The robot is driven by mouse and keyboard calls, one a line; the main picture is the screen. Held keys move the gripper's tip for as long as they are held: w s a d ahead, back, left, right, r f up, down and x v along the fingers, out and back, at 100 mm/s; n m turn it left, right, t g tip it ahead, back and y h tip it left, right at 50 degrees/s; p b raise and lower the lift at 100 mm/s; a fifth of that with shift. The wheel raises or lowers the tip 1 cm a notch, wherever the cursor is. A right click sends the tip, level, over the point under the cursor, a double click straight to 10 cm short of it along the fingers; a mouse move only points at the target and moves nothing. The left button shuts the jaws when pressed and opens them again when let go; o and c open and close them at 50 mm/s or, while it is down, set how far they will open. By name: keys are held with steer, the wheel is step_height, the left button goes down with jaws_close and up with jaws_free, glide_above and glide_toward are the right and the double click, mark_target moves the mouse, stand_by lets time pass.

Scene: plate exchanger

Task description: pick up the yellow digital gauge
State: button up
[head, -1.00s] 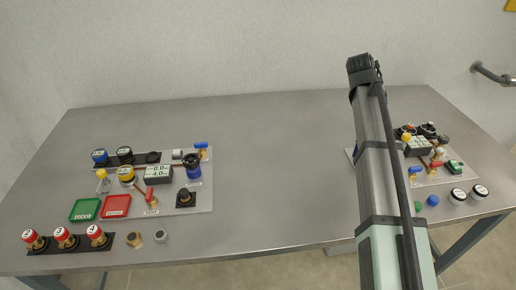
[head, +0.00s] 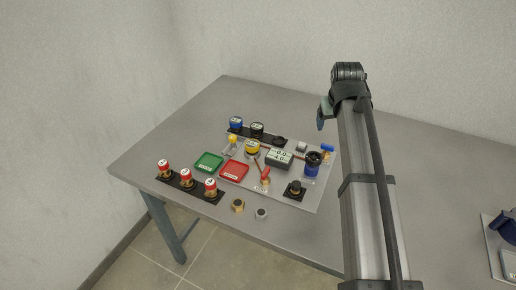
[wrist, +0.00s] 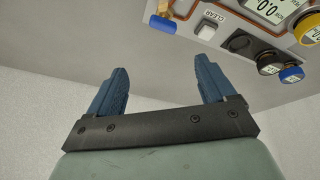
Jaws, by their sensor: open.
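The yellow digital gauge (head: 252,147) stands upright on the grey panel, left of the black display box, in the head view. It also shows in the wrist view (wrist: 309,29), cut by the right edge, with its dial facing up. My gripper (wrist: 164,78) is open and empty, its two blue fingers apart. In the head view my gripper (head: 322,114) is partly hidden by my own arm. It is behind and to the right of the yellow gauge, well apart from it.
Blue (head: 235,124) and black (head: 257,130) gauges stand behind the yellow one. The black display box (head: 279,158) and a blue-bodied filter (head: 313,164) are to its right. Green (head: 209,161) and red (head: 234,171) trays lie in front. The table behind the panel is clear.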

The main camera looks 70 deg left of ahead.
steer(key=s+a+n+g, duration=0.1)
steer(key=s+a, duration=0.3)
steer(key=s, duration=0.7)
steer(key=s+a+n+g, duration=0.2)
steer(key=s+a, duration=0.2)
steer(key=s, duration=0.7)
glide_above(252, 143)
steer(key=d, duration=0.2)
steer(key=shift+y, duration=0.3)
steer(key=f, duration=0.7)
steer(key=shift+w+a+f, duration=0.15)
steer(key=shift+w, duration=0.05)
steer(key=shift+s+d+x, duration=0.1)
steer(key=shift+x, duration=1.25)
steer(key=shift+s+d+x, duration=0.1)
steer(key=shift+x, duration=1.25)
steer(key=shift+f, duration=0.1)
steer(key=shift+c, duration=0.4)
steer(key=c, duration=1.2)
